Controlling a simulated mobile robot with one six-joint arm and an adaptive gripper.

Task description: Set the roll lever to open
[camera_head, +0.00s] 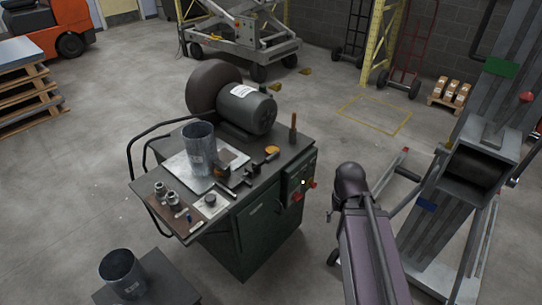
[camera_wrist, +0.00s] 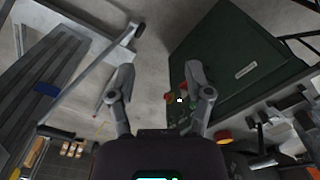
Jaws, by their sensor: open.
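The dark green machine (camera_head: 262,218) stands left of my arm in the head view. An upright brown-handled lever (camera_head: 293,134) rises from the right of its top. Dark bars with an orange part (camera_head: 271,151) lie nearer the middle, and I cannot tell which is the roll lever or its setting. A control panel (camera_head: 300,178) with red knobs is on the machine's right side. In the wrist view my gripper (camera_wrist: 160,80) is open, with nothing seen between its fingers. The machine's green side (camera_wrist: 240,60) and the panel's red knobs show beyond the right finger.
A grey duct cylinder (camera_head: 199,148) stands on the machine's top beside a motor (camera_head: 246,108). Another cylinder (camera_head: 122,272) stands on a low dark table at front left. A grey metal column (camera_head: 440,205) stands right of my arm. Open floor lies behind the machine.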

